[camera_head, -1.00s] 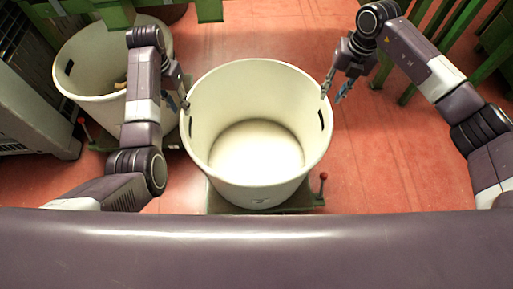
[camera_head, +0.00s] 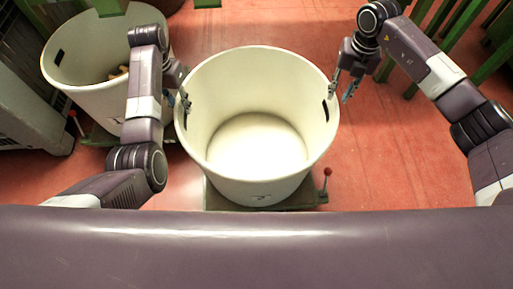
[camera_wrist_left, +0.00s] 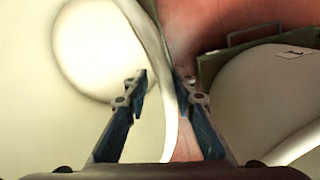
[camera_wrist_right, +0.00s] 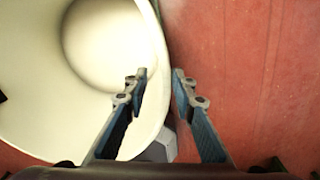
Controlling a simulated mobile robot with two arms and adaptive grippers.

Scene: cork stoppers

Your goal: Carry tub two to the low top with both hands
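A large, empty cream tub (camera_head: 257,190) stands upright in the middle of the head view, with dark handle slots in its sides. A small mark shows low on its front, too small to read. My left gripper (camera_head: 183,98) is at its left rim, and my right gripper (camera_head: 343,88) is at its right rim. In the left wrist view the fingers (camera_wrist_left: 160,88) are apart on either side of the tub wall (camera_wrist_left: 168,115). In the right wrist view the fingers (camera_wrist_right: 158,88) are also apart, with the wall edge (camera_wrist_right: 158,110) between them. I cannot pick out the low top.
The tub stands on a low green base (camera_head: 225,203) with a red-knobbed lever (camera_head: 326,176). A second cream tub (camera_head: 95,98) with something brownish inside stands at the left, beside a grey cabinet (camera_head: 25,120). Green bars (camera_head: 450,50) are at the upper right. Red floor (camera_head: 400,160) is clear at right.

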